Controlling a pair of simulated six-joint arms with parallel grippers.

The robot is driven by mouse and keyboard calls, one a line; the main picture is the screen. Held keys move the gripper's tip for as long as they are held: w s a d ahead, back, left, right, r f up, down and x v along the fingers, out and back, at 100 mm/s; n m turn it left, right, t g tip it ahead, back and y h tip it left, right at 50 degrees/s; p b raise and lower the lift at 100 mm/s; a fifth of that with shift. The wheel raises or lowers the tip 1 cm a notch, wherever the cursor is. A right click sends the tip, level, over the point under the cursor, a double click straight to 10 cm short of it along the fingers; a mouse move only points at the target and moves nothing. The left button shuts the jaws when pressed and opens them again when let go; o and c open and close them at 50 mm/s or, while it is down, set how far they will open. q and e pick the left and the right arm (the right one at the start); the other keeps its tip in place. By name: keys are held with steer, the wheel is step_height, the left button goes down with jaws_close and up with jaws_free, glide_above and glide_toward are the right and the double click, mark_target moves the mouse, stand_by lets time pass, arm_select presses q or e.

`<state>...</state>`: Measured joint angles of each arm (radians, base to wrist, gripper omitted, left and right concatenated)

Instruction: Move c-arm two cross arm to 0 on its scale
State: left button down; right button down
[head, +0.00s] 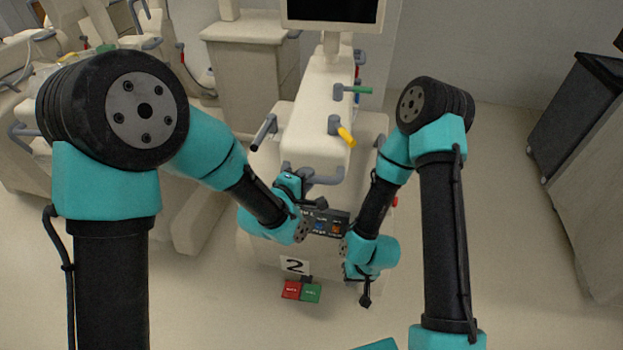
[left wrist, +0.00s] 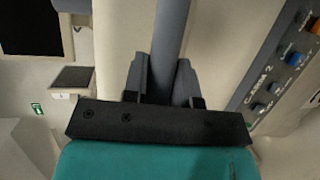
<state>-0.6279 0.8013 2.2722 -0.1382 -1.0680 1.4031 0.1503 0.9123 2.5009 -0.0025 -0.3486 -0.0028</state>
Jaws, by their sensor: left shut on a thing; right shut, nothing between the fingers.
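C-arm two is the off-white cart with a "2" label (head: 295,265) on its front. Its long pale cross arm body (head: 316,125) runs toward the back, with a grey handle (head: 328,179) at the near end. My left gripper (head: 308,183) is at that handle. In the left wrist view its fingers (left wrist: 163,80) are shut around a grey bar (left wrist: 172,30). A control panel (head: 325,222) marked "C-ARM 2" (left wrist: 262,85) sits beside it. My right gripper (head: 365,296) is shut and empty, pointing down by the cart's front right. I cannot make out the scale.
A green-tipped handle (head: 358,90), a yellow-tipped handle (head: 342,132) and a dark lever (head: 264,132) stick out from the cart. Red (head: 291,290) and green (head: 311,293) pedals are at its foot. A dark-topped cabinet (head: 580,150) stands right; floor between is clear.

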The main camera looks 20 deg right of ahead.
arm_select(q)
steer(key=shift+g+h, duration=0.3)
steer(key=shift+g, duration=0.1)
steer(key=shift+w+a+r, duration=0.1)
steer(key=shift+w+a, duration=0.2)
steer(key=shift+a, duration=0.35)
steer(key=shift+w+a+f, duration=0.1)
steer(key=shift+w+a, duration=0.25)
steer(key=shift+a, duration=0.25)
steer(key=shift+w+a+r, duration=0.1)
steer(key=shift+w+a, duration=0.2)
steer(key=shift+a, duration=0.35)
steer(key=shift+s+m, duration=0.1)
steer(key=shift+m, duration=0.2)
steer(key=c, duration=0.9)
jaws_free()
steer(key=shift+s+d, duration=0.1)
steer(key=shift+d, duration=0.15)
